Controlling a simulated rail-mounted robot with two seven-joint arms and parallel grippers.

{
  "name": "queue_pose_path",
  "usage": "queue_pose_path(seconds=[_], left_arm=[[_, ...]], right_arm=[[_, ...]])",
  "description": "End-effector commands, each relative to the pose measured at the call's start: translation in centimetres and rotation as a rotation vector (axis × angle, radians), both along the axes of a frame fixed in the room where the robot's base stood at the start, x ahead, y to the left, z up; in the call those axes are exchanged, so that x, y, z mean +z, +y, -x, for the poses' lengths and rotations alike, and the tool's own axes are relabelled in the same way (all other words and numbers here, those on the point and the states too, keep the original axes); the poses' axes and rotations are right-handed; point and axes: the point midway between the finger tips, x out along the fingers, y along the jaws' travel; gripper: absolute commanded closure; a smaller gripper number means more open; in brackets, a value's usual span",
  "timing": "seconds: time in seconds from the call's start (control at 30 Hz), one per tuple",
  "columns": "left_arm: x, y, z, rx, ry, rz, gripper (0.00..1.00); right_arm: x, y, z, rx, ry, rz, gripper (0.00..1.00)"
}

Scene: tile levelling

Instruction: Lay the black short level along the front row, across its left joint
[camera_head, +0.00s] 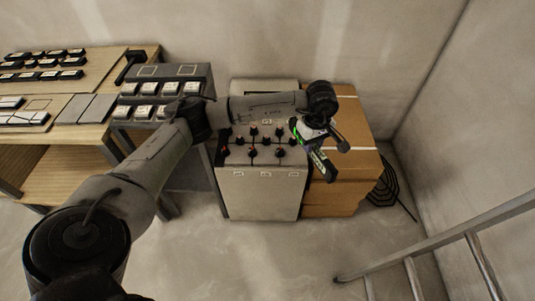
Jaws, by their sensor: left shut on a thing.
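My left gripper (322,142) is shut on a dark bar with pale and yellowish marks, which looks like the black short level (324,168). The level hangs tilted at the right side of the light tiled top, over the brown boxes in this view. The tiled top (238,157) carries rows of black-and-red knobs along its joints. The front row lies nearest the white front face, and its left joint is on the left part of the top. The level appears apart from the row. My right gripper is not in view.
Brown cardboard boxes (357,177) stand right of the white cabinet (262,194). A grey rack (200,72) with several pale blocks and a wooden bench (83,99) stand left. A metal ladder (440,240) is at the lower right.

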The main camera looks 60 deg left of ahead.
Motion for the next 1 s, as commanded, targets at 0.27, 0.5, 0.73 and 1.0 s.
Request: queue_pose_path(seconds=[0.27, 0.5, 0.73, 1.0], left_arm=[[-10.3, 10.9, 1.6, 0.644, 0.003, -0.003, 1.0], [-14.4, 16.7, 3.4, 0.985, 0.0, -0.001, 1.0], [-15.7, 19.0, 4.2, 1.115, -0.001, 0.001, 1.0], [-16.7, 19.2, 4.3, 1.128, -0.001, 0.002, 1.0]], right_arm=[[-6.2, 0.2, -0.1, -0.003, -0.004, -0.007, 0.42], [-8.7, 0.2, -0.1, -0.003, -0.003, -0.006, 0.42], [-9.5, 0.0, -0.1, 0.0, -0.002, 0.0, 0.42], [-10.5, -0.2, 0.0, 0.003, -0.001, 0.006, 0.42]])
